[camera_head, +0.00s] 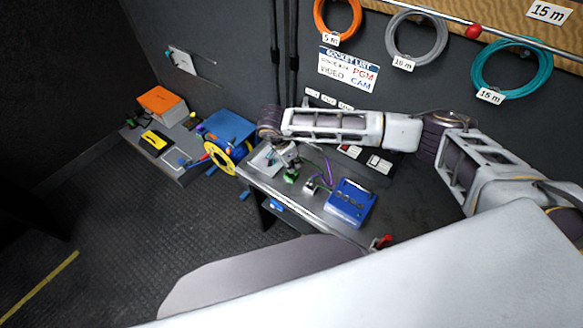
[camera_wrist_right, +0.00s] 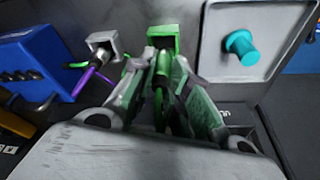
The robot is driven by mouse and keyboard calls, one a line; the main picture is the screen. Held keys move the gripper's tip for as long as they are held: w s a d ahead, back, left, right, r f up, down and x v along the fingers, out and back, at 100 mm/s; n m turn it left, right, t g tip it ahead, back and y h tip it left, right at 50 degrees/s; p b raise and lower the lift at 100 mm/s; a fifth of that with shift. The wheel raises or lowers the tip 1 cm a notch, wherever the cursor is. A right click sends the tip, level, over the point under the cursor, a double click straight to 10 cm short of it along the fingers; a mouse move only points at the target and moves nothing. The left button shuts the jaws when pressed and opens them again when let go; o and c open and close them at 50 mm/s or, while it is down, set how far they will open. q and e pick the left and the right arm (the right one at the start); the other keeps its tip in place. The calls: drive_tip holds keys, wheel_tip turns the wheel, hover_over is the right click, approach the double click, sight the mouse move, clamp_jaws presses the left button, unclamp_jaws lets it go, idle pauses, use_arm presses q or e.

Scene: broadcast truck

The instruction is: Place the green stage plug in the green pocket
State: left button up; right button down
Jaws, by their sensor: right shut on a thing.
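My right gripper (camera_head: 288,165) is low over the worktop, and it also shows in the right wrist view (camera_wrist_right: 162,90). Its fingers are shut around the green stage plug (camera_wrist_right: 161,72), a dark-green cylindrical body. The green pocket (camera_wrist_right: 163,36) is a small bright-green block directly ahead of the plug; it also shows just below the gripper in the head view (camera_head: 291,177). The plug's front end is at or very near the pocket; I cannot tell whether it is inside. My left gripper is not in view.
A grey block (camera_wrist_right: 103,46) with green and purple cables stands left of the pocket in the wrist view, beside a blue box (camera_wrist_right: 38,62). A pale tray (camera_wrist_right: 212,58) holding a teal plug (camera_wrist_right: 240,47) is close on the right. A yellow reel (camera_head: 219,158) stands beyond the worktop.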

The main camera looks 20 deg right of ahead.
drive_tip(key=shift+f, duration=1.65)
drive_tip(key=shift+f, duration=0.25)
drive_tip(key=shift+s+f, duration=0.2)
drive_tip(key=shift+f, duration=0.05)
drive_tip(key=shift+s+f+b, duration=0.2)
drive_tip(key=shift+f+b, duration=0.05)
drive_tip(key=shift+b, duration=0.2)
drive_tip(key=c, duration=1.4)
unclamp_jaws()
drive_tip(key=shift+f, duration=0.1)
drive_tip(key=shift+o, duration=0.2)
drive_tip(key=shift+w+f, duration=0.1)
drive_tip(key=shift+w, duration=0.1)
drive_tip(key=shift+a, duration=0.1)
drive_tip(key=shift+r, duration=0.3)
